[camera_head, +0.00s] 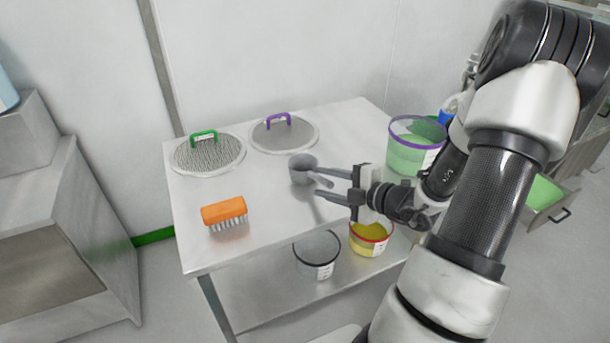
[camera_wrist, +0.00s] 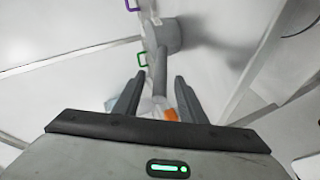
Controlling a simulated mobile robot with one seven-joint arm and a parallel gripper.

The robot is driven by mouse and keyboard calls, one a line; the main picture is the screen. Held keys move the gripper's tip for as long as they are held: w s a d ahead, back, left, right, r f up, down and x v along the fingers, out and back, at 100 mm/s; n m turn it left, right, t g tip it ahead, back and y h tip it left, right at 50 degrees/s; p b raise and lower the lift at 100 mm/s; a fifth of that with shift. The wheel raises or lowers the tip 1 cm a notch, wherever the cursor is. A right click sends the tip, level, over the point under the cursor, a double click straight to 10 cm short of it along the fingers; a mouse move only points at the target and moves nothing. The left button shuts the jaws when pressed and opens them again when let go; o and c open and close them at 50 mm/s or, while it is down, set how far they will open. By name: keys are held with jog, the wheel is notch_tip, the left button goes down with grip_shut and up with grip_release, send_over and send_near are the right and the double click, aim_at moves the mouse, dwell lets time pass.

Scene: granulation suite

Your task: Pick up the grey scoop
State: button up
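The grey scoop (camera_head: 301,167) is on the steel table, with its round cup to the left and its handle pointing right toward my gripper (camera_head: 319,183). My gripper is open, its two fingers spread at the handle end. In the wrist view the scoop's cup (camera_wrist: 168,36) lies beyond the fingertips, and the handle runs back between the two fingers (camera_wrist: 160,76) with a gap on each side. I cannot tell how high the fingers are relative to the handle.
On the steel table (camera_head: 265,190) are an orange brush (camera_head: 224,212), a mesh disc with a green handle (camera_head: 207,156), a disc with a purple handle (camera_head: 284,136), and a purple-rimmed green tub (camera_head: 408,157). A clear bucket (camera_head: 317,256) and a yellow tub (camera_head: 368,240) are on the lower shelf.

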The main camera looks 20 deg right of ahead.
grip_shut()
jog(key=shift+r, duration=0.1)
